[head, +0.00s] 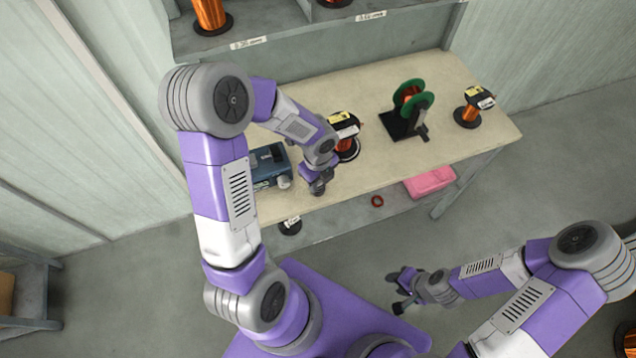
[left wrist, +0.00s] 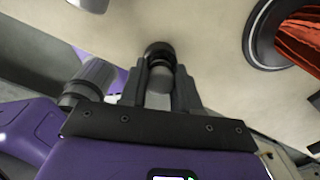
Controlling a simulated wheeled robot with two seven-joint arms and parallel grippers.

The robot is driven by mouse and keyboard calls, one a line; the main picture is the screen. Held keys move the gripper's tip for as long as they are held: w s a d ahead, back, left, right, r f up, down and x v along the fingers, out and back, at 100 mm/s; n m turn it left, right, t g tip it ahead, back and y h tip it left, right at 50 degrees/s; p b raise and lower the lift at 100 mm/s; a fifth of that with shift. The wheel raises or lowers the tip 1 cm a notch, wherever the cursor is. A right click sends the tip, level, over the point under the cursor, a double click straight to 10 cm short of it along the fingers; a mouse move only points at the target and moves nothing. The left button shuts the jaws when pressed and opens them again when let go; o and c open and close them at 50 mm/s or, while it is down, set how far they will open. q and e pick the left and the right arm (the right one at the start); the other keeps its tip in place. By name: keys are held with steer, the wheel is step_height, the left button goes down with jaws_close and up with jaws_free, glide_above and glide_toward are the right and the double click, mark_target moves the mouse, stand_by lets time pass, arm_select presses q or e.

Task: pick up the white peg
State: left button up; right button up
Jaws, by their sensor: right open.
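My left gripper (head: 318,187) points down at the front edge of the workbench, right of the blue machine. In the left wrist view, a short pale grey-white cylinder (left wrist: 160,75) with a dark round end stands between the fingers of the left gripper (left wrist: 160,88); it looks like the white peg. The fingers flank it closely, but I cannot tell whether they press on it. In the head view the peg is hidden by the gripper. My right gripper (head: 398,292) is open and empty over the floor, away from the bench.
The blue machine (head: 268,165) has a pale knob (head: 284,182). A copper spool (head: 346,150) stands just behind the left gripper. A green-flanged spool on a black stand (head: 408,115) and another copper spool (head: 468,115) stand farther right. A pink box (head: 430,182) and red ring (head: 377,201) lie below.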

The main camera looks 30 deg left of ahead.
arm_select(q)
jaws_close()
steer(key=shift+r, duration=0.1)
step_height(320, 180, up, 10)
steer(key=p, duration=0.3)
